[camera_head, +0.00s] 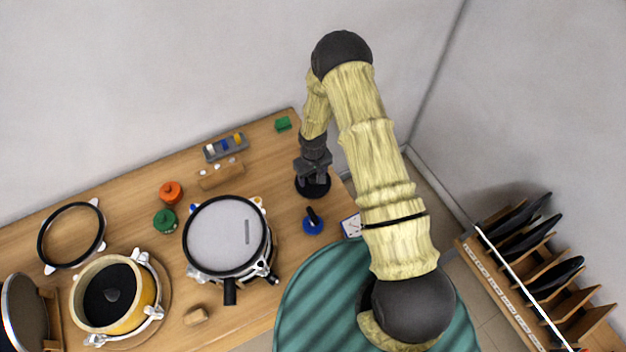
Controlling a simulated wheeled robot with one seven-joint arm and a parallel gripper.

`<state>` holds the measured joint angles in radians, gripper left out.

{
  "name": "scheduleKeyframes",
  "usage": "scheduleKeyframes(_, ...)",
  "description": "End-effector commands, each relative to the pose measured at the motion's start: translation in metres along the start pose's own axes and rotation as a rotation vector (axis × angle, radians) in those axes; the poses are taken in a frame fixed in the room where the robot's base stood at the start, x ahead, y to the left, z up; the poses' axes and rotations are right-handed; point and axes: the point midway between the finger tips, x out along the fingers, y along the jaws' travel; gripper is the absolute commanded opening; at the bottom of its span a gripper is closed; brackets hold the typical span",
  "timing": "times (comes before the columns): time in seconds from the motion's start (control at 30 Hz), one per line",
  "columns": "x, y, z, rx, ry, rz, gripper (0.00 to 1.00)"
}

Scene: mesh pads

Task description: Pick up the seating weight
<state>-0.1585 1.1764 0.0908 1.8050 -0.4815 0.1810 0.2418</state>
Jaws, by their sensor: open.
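A dark round weight (315,189), which looks like the seating weight, stands on the wooden table (262,160) near its right edge. My gripper (312,174) points down directly over it and hides its top and middle. The jaws are open. I cannot tell whether the fingers are beside part of the weight or still above it, or whether they touch it.
A blue knob (313,226) with a black handle lies just in front. A drum with a grey mesh head (225,235) stands to the left. Orange (171,191) and green (165,220) knobs, a yellow drum (142,290) and a black hoop (42,243) are further left.

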Motion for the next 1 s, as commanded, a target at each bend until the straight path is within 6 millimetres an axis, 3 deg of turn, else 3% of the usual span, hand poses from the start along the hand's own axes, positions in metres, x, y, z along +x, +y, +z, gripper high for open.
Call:
scheduleKeyframes(0.4, -0.0001, 0.0002, 0.0002, 0.0, -0.001, 0.0, 0.62)
scheduleKeyframes(0.73, -0.0001, 0.0002, 0.0002, 0.0, -0.001, 0.0, 0.0)
scheduleKeyframes(1.0, -0.0027, 0.0006, -0.0019, 0.001, 0.004, 0.001, 0.0)
